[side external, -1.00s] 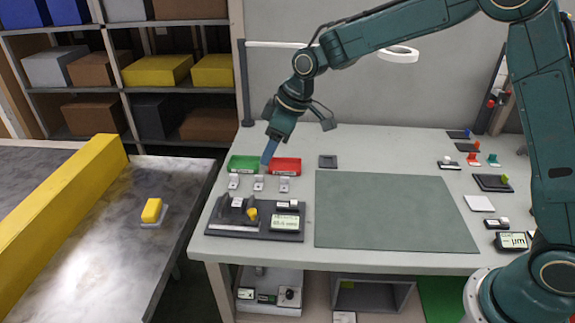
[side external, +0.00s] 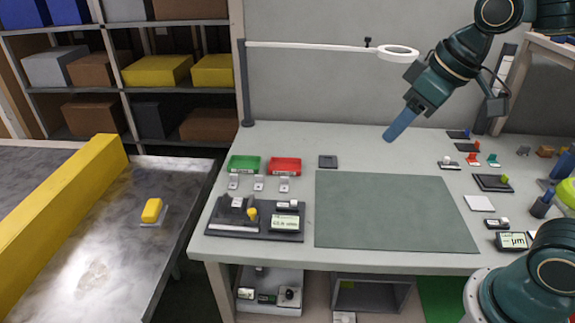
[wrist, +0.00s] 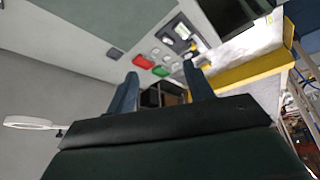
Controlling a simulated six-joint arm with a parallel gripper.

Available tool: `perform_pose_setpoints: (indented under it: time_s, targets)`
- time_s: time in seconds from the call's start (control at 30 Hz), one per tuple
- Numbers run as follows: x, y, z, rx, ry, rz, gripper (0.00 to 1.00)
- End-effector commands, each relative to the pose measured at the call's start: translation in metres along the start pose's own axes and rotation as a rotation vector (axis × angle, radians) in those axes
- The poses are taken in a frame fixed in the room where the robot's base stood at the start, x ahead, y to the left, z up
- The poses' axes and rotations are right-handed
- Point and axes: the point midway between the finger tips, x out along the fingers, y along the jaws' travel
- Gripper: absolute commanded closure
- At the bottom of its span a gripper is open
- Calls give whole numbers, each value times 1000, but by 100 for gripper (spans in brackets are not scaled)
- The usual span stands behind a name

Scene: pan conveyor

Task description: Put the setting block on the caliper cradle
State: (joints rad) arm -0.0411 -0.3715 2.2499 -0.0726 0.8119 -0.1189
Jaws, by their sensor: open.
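My gripper (side external: 388,138) is raised over the back right of the bench, pointing down and left. In the wrist view its two fingers (wrist: 160,82) are apart with nothing between them. A dark fixture (side external: 228,230) at the bench's front left carries a stepped support, a small pale block (side external: 238,202), a yellow knob (side external: 252,214) and a display. It also shows in the wrist view (wrist: 178,30). I cannot tell for sure which piece is the setting block or which is the caliper cradle. My gripper is far from this fixture.
Green (side external: 244,164) and red (side external: 286,166) bins stand behind small metal brackets (side external: 258,184). A grey-green mat (side external: 395,210) lies clear mid-bench. Small tools and a dark tray (side external: 493,183) are at right. A lamp arm (side external: 320,46) crosses the back. A conveyor (side external: 110,235) is left.

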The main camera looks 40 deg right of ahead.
Motion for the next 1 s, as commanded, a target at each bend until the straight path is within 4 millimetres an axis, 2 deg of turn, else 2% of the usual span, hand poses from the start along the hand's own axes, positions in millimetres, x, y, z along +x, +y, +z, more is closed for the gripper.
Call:
perform_pose_setpoints:
  time_s: [0.2, 0.43, 0.63, 1.0]
  targets:
    - [-22, 2, 53, 98, 21, 38, 48]
    - [-29, 2, 96, 180, 33, 64, 48]
    - [-30, 2, 109, 207, 37, 72, 48]
    - [-30, 2, 110, 208, 36, 72, 48]
